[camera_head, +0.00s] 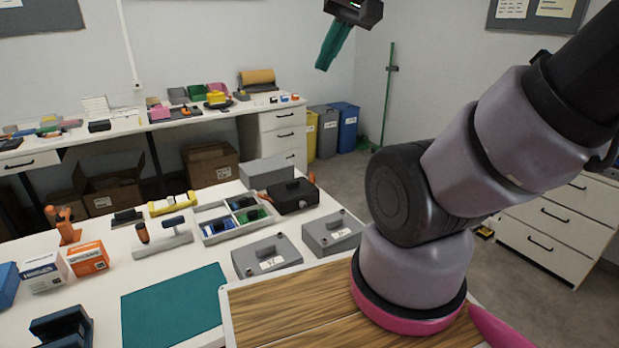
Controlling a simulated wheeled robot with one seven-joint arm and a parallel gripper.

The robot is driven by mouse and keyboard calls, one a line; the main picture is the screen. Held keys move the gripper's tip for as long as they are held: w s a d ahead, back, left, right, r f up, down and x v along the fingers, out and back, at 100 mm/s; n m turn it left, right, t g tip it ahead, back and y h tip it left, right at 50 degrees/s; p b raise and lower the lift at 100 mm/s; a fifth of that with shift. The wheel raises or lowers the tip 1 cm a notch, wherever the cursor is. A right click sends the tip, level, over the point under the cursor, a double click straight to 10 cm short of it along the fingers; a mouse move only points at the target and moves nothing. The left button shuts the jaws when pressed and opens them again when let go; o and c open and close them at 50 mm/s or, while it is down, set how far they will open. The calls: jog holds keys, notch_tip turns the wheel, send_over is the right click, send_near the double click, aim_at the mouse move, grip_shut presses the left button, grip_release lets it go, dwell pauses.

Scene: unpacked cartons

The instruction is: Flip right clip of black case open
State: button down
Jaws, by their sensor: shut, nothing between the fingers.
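The black case (292,197) lies closed on the white table, toward its far right part, with a handle on its lid. Its clips are too small and dark for me to make out, so I cannot tell how the right clip stands. My gripper (325,66) hangs at the top of the picture, with a dark body and teal fingers pointing down. The fingers are together and hold nothing. My gripper is well above the case and apart from it in the picture.
Two grey cases (267,257) (332,233) lie in front of the black case. A divided tray (206,217) stands to its left and a grey box (266,172) behind it. A reddish-brown item touches or lies behind its right end. A teal mat (172,306) lies nearer.

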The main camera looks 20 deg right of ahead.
jog(key=w+d+f+n+g+h, duration=0.25)
jog(key=w+f+n, duration=0.3)
jog(key=w, duration=0.55)
jog(key=w+d+f+n+g+h, duration=0.1)
jog(key=w+f+n+g+h, duration=0.15)
jog(key=w+f+n, duration=0.6)
jog(key=w+f+n+g+h, duration=0.1)
jog(key=w+f+n+h, duration=0.1)
jog(key=w+f, duration=0.75)
jog(key=n+h, duration=0.4)
jog(key=n, duration=0.4)
send_near(312, 178)
jog(key=a+r, duration=0.1)
jog(key=s+a+r, duration=0.1)
jog(key=shift+a+r+t, duration=0.25)
jog(key=shift+a+t, duration=0.15)
jog(key=x, duration=1)
jog(key=shift+a, duration=0.1)
jog(key=shift+d+y, duration=0.25)
jog(key=shift+y, duration=0.15)
